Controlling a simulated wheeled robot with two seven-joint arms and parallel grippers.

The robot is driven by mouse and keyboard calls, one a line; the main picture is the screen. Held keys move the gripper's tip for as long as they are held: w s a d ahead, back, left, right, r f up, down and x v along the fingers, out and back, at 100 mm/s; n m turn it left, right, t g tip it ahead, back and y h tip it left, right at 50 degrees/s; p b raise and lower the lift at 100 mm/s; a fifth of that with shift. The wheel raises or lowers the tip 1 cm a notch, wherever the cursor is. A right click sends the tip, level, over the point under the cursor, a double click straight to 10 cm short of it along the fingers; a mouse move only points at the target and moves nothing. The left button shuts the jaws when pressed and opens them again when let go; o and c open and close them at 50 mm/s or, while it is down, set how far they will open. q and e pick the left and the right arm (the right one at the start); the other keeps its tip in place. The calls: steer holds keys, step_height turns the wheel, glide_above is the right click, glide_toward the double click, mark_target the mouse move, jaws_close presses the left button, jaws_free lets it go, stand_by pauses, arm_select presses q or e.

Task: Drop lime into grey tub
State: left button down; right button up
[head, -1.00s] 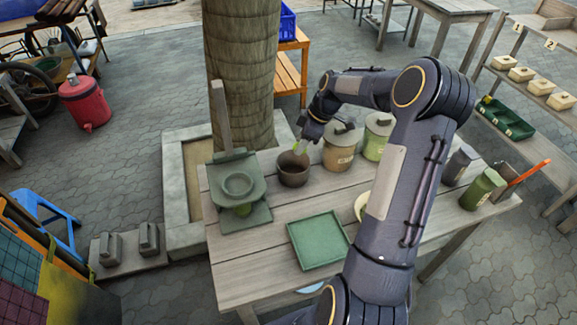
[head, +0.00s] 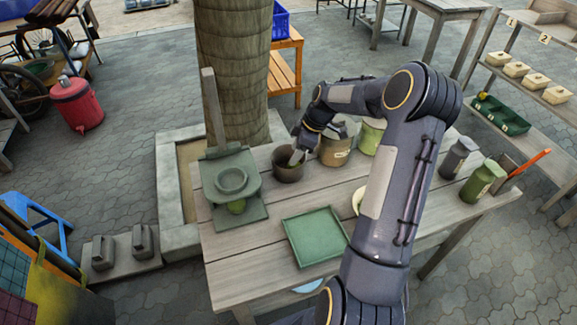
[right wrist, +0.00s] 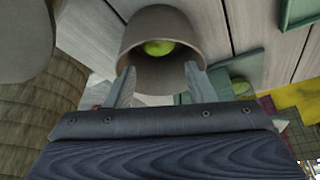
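The grey tub (head: 287,170), dark grey-brown and round, stands on the wooden table near the tree trunk. In the right wrist view the tub (right wrist: 136,32) opens toward my gripper, and the yellow-green lime (right wrist: 158,47) shows inside it. My right gripper (head: 296,158) is at the tub's mouth; in the right wrist view its two fingers (right wrist: 159,72) are spread apart with nothing clamped between them. The lime cannot be made out in the head view. My left gripper is not in view.
A green press (head: 232,182) with a green item under it stands left of the tub. Lidded canisters (head: 335,152) stand close on the right. A green tray (head: 315,238) lies in front. The table's front left is bare.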

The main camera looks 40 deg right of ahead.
steer(key=shift+o, duration=1.2)
steer(key=v, duration=0.7)
steer(key=shift+s+r+b, duration=0.15)
steer(key=shift+r+b, duration=0.15)
steer(key=shift+r, duration=0.05)
steer(key=shift+d, duration=0.15)
